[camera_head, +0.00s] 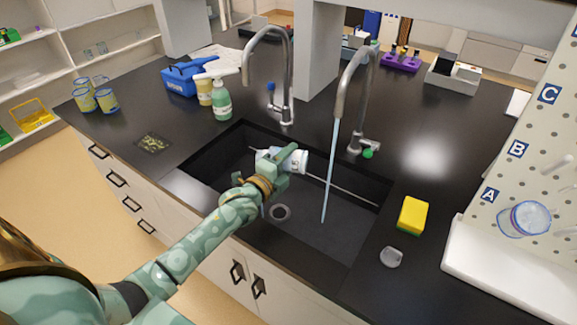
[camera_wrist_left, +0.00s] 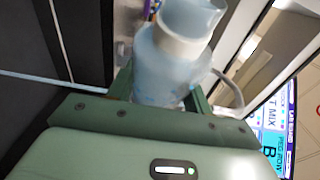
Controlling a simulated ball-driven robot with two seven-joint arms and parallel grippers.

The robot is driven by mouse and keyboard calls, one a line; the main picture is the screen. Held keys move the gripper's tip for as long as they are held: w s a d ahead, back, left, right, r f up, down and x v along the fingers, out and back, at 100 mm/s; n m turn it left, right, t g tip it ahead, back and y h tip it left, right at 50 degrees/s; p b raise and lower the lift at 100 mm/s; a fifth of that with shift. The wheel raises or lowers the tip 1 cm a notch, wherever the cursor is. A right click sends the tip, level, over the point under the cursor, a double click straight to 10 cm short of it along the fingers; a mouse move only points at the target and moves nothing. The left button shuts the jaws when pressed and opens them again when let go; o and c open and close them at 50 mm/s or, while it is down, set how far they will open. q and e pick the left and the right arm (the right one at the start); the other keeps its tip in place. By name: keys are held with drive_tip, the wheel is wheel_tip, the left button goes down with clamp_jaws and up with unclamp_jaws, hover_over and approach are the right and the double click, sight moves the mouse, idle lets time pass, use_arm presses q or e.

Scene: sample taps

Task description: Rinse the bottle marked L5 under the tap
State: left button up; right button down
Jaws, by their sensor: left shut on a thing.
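My left gripper (camera_head: 283,163) is shut on a white bottle (camera_head: 297,163) and holds it tipped on its side over the dark sink (camera_head: 300,235). The bottle also shows in the left wrist view (camera_wrist_left: 165,65), between my fingers; no marking on it can be read. The right tap (camera_head: 346,92), with a green knob, runs a thin blue stream of water (camera_head: 330,175) into the sink. The bottle is left of the stream and appears apart from it. The left tap (camera_head: 290,70), with a blue knob, shows no water. My right gripper is not in view.
A thin rod (camera_head: 345,190) crosses the sink. A yellow sponge (camera_head: 412,215) and a small clear piece (camera_head: 391,257) lie to its right, near a pegboard (camera_head: 535,130) with a jar (camera_head: 524,219). A green soap bottle (camera_head: 222,104) and blue carrier (camera_head: 186,78) stand behind left.

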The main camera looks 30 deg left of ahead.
use_arm(q)
drive_tip(key=n, duration=0.2)
drive_tip(key=r+n+t, duration=0.1)
drive_tip(key=shift+a+r+n+t, duration=0.1)
drive_tip(key=shift+r+n+t, duration=0.2)
drive_tip(key=shift+n, duration=0.1)
drive_tip(key=n, duration=0.1)
drive_tip(key=r+n+t+y, duration=0.1)
drive_tip(key=n, duration=0.2)
drive_tip(key=shift+s+a+r+b, duration=0.1)
drive_tip(key=shift+a+r+b, duration=0.1)
drive_tip(key=shift+a+b, duration=0.15)
idle(1.0)
